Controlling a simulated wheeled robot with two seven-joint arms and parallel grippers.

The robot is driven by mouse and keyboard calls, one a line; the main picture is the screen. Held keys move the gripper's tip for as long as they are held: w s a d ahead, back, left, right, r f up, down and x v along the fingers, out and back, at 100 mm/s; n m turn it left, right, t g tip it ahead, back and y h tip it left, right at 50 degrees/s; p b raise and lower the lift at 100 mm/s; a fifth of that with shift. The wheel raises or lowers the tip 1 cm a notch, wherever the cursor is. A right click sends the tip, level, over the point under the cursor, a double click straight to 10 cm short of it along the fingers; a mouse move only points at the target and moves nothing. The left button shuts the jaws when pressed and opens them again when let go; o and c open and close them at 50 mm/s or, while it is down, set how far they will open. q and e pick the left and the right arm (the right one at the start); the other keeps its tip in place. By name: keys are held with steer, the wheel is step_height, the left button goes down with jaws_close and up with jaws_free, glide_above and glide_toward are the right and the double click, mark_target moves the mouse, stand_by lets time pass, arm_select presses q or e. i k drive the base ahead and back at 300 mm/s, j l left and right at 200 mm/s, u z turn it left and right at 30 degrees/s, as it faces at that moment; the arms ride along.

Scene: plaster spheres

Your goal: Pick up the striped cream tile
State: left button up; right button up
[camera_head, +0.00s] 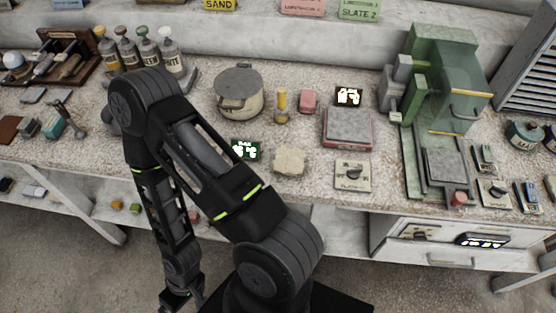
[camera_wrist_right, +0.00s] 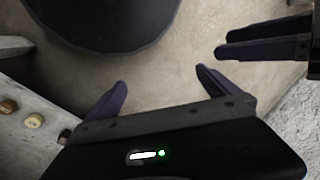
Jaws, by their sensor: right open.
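I cannot make out stripes on any tile, so I cannot tell which thing is the striped cream tile. A small pale block (camera_head: 34,191) lies on the lower shelf at the left in the head view; its pattern is too small to read. My left gripper (camera_head: 180,297) hangs low in front of the bench at the bottom left; its fingers are not clear there. My right gripper (camera_wrist_right: 160,95) is open and empty over bare floor in the wrist view. Another pair of purple fingers (camera_wrist_right: 265,40) shows at the upper right there, seemingly my left gripper's.
The bench holds a lidded pot (camera_head: 239,92), a lumpy cream piece (camera_head: 290,162), a cream plate with a black knob (camera_head: 353,177) and a green machine (camera_head: 440,85). Bottles (camera_head: 172,55) and a tool rack (camera_head: 60,58) stand at the back left. Floor in front is clear.

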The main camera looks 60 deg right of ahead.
mark_target(287, 160)
steer(key=z, duration=2.45)
